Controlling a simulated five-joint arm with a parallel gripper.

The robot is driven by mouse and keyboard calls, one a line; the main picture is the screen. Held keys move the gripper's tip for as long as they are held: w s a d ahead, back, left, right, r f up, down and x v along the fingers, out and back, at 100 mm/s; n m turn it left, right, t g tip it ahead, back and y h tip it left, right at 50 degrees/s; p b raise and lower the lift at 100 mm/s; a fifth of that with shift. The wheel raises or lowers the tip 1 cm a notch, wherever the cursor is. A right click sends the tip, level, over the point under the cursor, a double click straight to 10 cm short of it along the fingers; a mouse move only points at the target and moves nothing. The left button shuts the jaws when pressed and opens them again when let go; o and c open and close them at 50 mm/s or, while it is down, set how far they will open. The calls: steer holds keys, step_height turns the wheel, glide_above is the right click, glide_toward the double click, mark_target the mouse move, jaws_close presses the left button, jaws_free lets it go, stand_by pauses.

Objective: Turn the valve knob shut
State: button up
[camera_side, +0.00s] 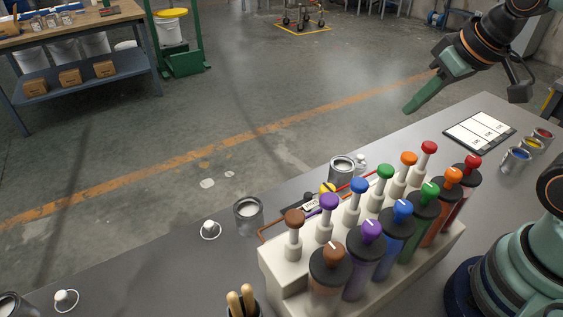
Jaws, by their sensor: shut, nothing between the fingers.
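A pale rack (285,281) stands on the grey table, holding several canisters with black lids and coloured knobs. The brown knob (334,252), purple knob (371,230), blue knob (403,208), green knob (429,190), orange knob (453,175) and red knob (473,161) form the front row; some show a white mark on top. Behind them stands a row of white posts with coloured tops. I cannot tell which knob is the task's valve knob. My gripper (408,108) is shut and empty, up at the upper right, apart from the rack.
Metal cans (248,215) and a second can (341,172) stand behind the rack. A yellow round piece (327,188) and a red rod lie partly hidden there. A clipboard (479,132) and small paint cans (515,160) are at the right.

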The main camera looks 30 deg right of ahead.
steer(key=o, duration=1)
steer(key=shift+w+a+n, duration=0.15)
steer(key=shift+a+n, duration=0.15)
steer(key=shift+n, duration=0.1)
steer(key=w+a+n+g, duration=0.2)
steer(key=a+n+g, duration=0.1)
steer(key=a+n, duration=0.4)
steer(key=n, duration=0.3)
steer(key=shift+y, duration=0.3)
steer(key=n+g, duration=0.3)
steer(key=n, duration=0.7)
glide_above(328, 188)
step_height(328, 188, down, 3)
step_height(328, 188, down, 11)
steer(key=shift+r, duration=0.1)
jaws_close()
